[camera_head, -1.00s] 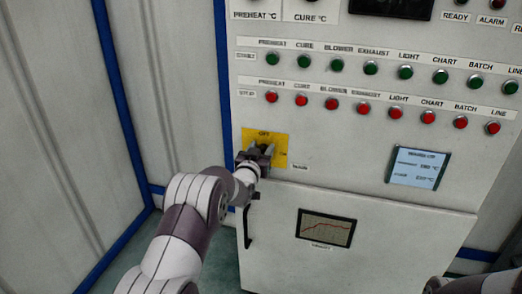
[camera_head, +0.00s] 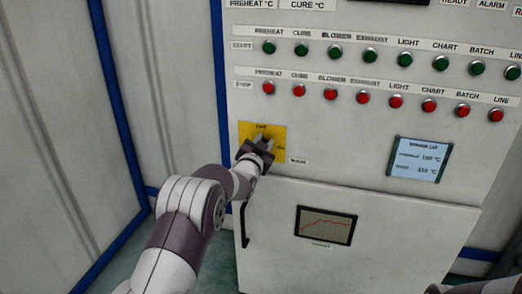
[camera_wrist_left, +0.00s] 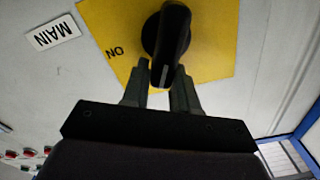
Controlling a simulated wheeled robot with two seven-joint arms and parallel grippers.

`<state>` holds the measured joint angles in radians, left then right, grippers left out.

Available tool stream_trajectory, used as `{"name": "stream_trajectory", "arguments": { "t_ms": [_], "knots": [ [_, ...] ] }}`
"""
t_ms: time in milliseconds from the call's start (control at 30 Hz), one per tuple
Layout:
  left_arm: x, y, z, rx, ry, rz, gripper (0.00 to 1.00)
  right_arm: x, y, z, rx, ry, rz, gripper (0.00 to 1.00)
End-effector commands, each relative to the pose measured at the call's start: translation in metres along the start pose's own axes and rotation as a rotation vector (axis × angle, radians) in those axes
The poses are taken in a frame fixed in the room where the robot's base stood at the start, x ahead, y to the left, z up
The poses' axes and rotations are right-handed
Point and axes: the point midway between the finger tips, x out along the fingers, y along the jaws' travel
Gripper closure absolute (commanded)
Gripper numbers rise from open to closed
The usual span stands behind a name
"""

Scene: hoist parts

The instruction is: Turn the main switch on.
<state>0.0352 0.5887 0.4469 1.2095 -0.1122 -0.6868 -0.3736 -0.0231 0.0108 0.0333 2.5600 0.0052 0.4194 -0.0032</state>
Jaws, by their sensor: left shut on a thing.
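The main switch has a black knob (camera_wrist_left: 173,35) on a yellow plate (camera_head: 248,133) on the cabinet front. The plate reads OFF at the top and ON at the right in the head view. My left gripper (camera_head: 263,141) is at the knob; its fingers (camera_wrist_left: 161,75) are shut on the knob's bar, one on each side. In the left wrist view, the picture is nearly upside down and the knob's light mark points down, not at the ON print at left. The OFF print is hidden there. My right gripper is out of view.
Rows of green buttons (camera_head: 369,55) and red buttons (camera_head: 363,97) are above the switch. A blue-lit display (camera_head: 416,159) is at the right. A lower door with a black handle (camera_head: 244,224) and chart screen (camera_head: 325,226) is below. A white MAIN label (camera_wrist_left: 53,32) is beside the plate.

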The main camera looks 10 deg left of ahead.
Motion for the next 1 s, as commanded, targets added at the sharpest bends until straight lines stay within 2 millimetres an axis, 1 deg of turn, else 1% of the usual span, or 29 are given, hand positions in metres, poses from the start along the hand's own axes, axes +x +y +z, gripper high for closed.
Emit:
{"name": "stream_trajectory", "arguments": {
  "t_ms": [33,600,1000],
  "knots": [
    [-0.002,0.009,0.018,0.036,-0.026,0.01,1.0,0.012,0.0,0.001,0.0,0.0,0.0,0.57],
    [-0.001,0.022,0.024,0.577,-0.026,0.016,1.0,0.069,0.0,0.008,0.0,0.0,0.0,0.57],
    [-0.001,0.026,0.029,0.913,-0.025,0.018,1.0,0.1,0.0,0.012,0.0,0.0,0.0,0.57]
  ]
}}
